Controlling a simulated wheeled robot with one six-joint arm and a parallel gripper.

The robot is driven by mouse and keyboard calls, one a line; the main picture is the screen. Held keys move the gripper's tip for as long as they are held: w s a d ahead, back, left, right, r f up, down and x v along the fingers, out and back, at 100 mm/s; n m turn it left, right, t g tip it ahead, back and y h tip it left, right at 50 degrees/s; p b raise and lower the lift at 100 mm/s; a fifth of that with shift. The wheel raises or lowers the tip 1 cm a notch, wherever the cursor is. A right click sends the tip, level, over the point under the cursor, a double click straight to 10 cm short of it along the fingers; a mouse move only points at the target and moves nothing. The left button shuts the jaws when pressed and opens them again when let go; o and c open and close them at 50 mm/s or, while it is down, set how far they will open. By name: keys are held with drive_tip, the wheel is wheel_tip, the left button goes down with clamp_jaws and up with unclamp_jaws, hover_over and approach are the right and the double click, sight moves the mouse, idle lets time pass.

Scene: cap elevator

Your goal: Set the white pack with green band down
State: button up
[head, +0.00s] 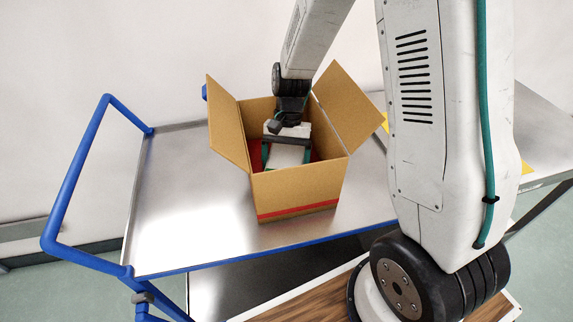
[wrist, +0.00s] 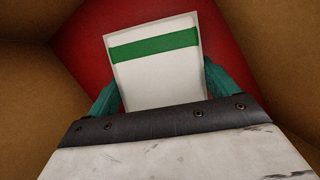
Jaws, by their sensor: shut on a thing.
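The white pack with green band (wrist: 157,75) is between the two teal fingers of my gripper (wrist: 160,90) in the wrist view. In the head view, the white pack (head: 285,155) shows inside the open cardboard box, below my wrist. My gripper (head: 285,152) is shut on the pack and reaches down into the box. The cardboard box (head: 295,193) has its flaps spread and a red stripe near its base. Its red inside floor (wrist: 235,60) shows behind the pack in the wrist view. I cannot tell whether the pack touches the floor.
The box stands on a metal cart top (head: 180,200) with a blue rail handle (head: 75,180) at left. Box walls (wrist: 30,90) surround my gripper closely. The metal top left of the box is clear. A grey surface (head: 535,125) with yellow marks lies at right.

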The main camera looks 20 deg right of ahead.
drive_tip(key=shift+f, duration=0.8)
drive_tip(key=o, duration=1.1)
drive_tip(key=shift+f, duration=0.15)
drive_tip(key=v, duration=1.2)
drive_tip(key=shift+d, duration=0.1)
